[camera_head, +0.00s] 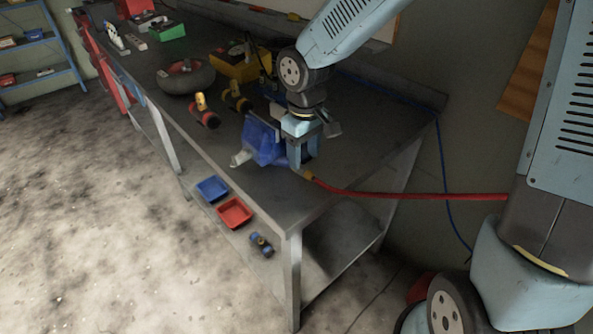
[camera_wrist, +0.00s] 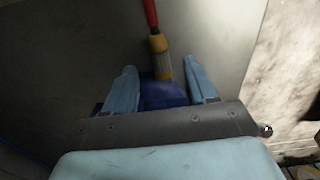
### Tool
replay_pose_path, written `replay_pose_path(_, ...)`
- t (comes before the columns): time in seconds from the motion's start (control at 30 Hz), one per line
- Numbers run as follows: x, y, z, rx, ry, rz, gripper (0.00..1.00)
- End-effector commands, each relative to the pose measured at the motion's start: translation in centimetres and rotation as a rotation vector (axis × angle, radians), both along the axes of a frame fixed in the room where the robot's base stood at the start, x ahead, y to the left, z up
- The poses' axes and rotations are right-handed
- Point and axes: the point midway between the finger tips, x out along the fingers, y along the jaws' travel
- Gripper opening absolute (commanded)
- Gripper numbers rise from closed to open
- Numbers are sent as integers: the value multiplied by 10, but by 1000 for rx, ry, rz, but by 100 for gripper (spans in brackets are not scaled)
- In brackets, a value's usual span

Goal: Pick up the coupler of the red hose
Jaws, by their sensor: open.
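The red hose (camera_head: 400,195) runs from the right side of the picture onto the dark workbench and ends in a yellow coupler (camera_head: 308,175) near the bench's front corner. In the wrist view the coupler (camera_wrist: 159,44) is a yellow and pale cylinder on the end of the red hose (camera_wrist: 150,12). My gripper (camera_head: 301,161) points down over the bench beside the coupler. In the wrist view my open gripper (camera_wrist: 159,68) has its fingers on either side of the coupler's near end. I cannot tell whether the fingers touch it.
A blue object (camera_head: 262,142) lies beside my gripper and also shows between the fingers (camera_wrist: 162,95). Red-black tools (camera_head: 204,116), a grey round object (camera_head: 187,80) and a yellow bin (camera_head: 230,68) stand farther back. Blue (camera_head: 212,188) and red trays (camera_head: 234,213) are on the lower shelf.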

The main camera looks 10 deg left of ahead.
Motion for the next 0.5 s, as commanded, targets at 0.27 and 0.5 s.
replay_pose_path(0.27,1,1,-35,-1,3,3,56)
replay_pose_path(0.5,1,1,-44,-1,1,2,56)
